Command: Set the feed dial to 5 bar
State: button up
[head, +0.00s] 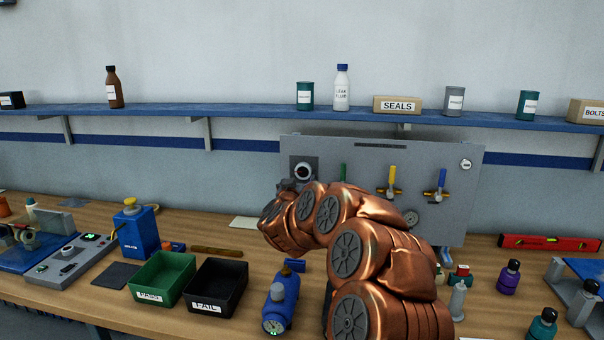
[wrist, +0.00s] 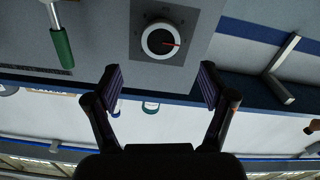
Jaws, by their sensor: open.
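The dial (head: 303,171) is a dark knob with a pale ring on a dark square plate at the panel's upper left. In the wrist view the dial (wrist: 161,42) shows a red pointer aimed to the right in the picture; the scale marks are too small to read. My gripper (wrist: 161,82) is open, its two fingers spread apart, with the dial beyond the gap between them. Nothing is between the fingers, and they appear apart from the dial. In the head view my copper arm hides most of the gripper and part of the panel.
The grey panel (head: 440,160) also carries green, yellow (head: 394,178) and blue (head: 441,181) handled valves. The green handle (wrist: 62,48) shows left of the dial in the wrist view. A blue shelf (head: 240,114) runs above. Green (head: 163,279) and black bins stand on the bench.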

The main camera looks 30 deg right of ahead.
aim_at(303, 172)
jog(key=shift+p+x, duration=1.05)
jog(key=shift+x, duration=2.05)
jog(key=shift+w+d, duration=0.35)
jog(key=shift+w, duration=0.15)
jog(key=shift+c, duration=0.2)
jog(key=c, duration=1.1)
